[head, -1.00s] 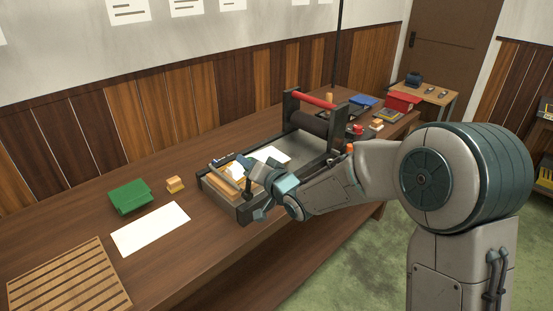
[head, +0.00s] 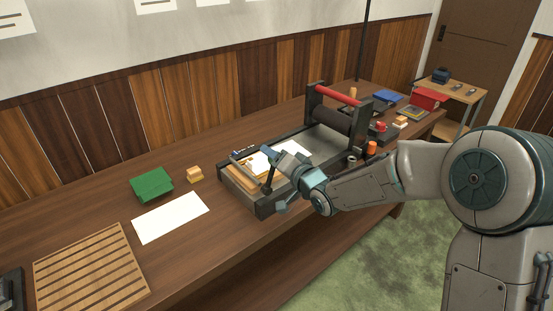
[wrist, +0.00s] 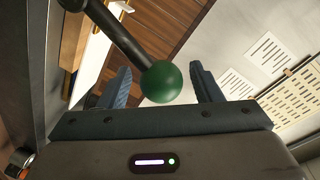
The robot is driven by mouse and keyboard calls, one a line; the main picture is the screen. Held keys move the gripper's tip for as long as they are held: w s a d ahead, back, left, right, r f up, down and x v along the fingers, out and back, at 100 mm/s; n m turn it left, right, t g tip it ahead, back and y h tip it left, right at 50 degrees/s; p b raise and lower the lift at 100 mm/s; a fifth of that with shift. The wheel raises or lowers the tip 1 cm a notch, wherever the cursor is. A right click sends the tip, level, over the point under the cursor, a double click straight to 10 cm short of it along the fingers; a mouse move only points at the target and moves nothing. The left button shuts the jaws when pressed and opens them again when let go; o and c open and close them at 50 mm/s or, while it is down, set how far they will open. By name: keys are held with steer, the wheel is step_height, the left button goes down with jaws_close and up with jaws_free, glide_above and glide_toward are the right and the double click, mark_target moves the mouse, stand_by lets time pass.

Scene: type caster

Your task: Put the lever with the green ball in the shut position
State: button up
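The green ball (wrist: 161,82) tops a dark lever rod (wrist: 118,35) in the wrist view. My gripper (wrist: 162,84) is open, with one finger on each side of the ball and a visible gap on both sides. In the head view the dark lever (head: 268,180) rises from the near front corner of the press (head: 262,208). My gripper (head: 276,158) is right at its upper end and hides the ball there. The lever stands roughly upright in the head view.
The press has a dark roller (head: 328,118) under a red bar (head: 338,95). A green box (head: 151,183), a small tan block (head: 194,174), a white sheet (head: 170,217) and a slatted wooden board (head: 92,270) lie left of it. An orange knob (head: 371,148) is near my forearm.

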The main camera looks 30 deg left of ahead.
steer(key=shift+s+d, duration=0.1)
steer(key=v, duration=1.3)
steer(key=shift+d, duration=0.2)
steer(key=shift+s+r, duration=0.1)
